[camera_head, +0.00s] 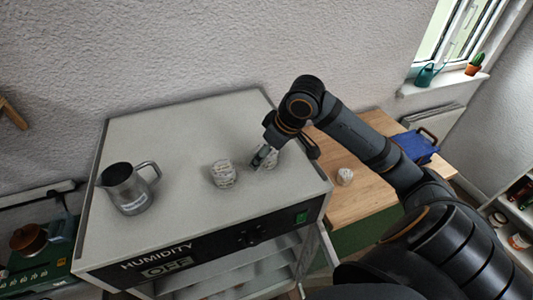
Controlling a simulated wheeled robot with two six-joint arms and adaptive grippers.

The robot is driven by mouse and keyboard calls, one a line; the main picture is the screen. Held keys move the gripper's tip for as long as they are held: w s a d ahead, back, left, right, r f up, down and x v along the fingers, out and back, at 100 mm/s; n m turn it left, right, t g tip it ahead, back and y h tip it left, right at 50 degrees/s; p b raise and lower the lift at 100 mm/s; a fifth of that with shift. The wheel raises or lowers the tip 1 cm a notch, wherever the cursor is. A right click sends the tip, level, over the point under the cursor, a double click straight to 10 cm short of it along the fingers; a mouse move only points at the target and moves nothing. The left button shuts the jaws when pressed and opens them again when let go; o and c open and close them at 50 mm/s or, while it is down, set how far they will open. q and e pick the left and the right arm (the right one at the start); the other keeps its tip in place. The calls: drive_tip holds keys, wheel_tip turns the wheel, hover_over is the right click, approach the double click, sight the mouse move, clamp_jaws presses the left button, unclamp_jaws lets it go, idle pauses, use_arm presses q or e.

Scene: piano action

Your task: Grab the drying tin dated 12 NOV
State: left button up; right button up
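A small, round, pale tin with dark lettering (223,174) stands on top of the grey cabinet, left of my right gripper; its date is too small to read. My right gripper (264,158) is low over the cabinet top, with another pale object (272,161) at its fingers, mostly hidden by them. I cannot tell whether the fingers are closed on it. A third small whitish round object (345,176) sits on the wooden table to the right; its markings are unreadable. My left gripper is not in view.
The grey cabinet (190,130) has a front panel reading HUMIDITY OFF and open shelves below. A metal pitcher (128,190) stands on its left side. The cabinet top's back is clear.

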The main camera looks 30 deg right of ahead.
drive_tip(key=c, duration=1.3)
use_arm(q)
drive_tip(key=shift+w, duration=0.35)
use_arm(e)
drive_tip(key=shift+r, duration=0.1)
drive_tip(key=shift+d+r+b, duration=0.1)
drive_tip(key=shift+r+b, duration=0.45)
drive_tip(key=shift+r, duration=1)
use_arm(q)
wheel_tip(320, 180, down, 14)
drive_tip(key=b, duration=1.3)
use_arm(e)
drive_tip(key=s+d+r, duration=0.2)
drive_tip(key=s+r, duration=0.1)
drive_tip(key=s, duration=0.1)
drive_tip(key=s+d+r, duration=0.2)
drive_tip(key=s+r, duration=0.1)
drive_tip(key=s, duration=0.1)
drive_tip(key=s+d+r, duration=0.3)
drive_tip(key=s+r, duration=0.1)
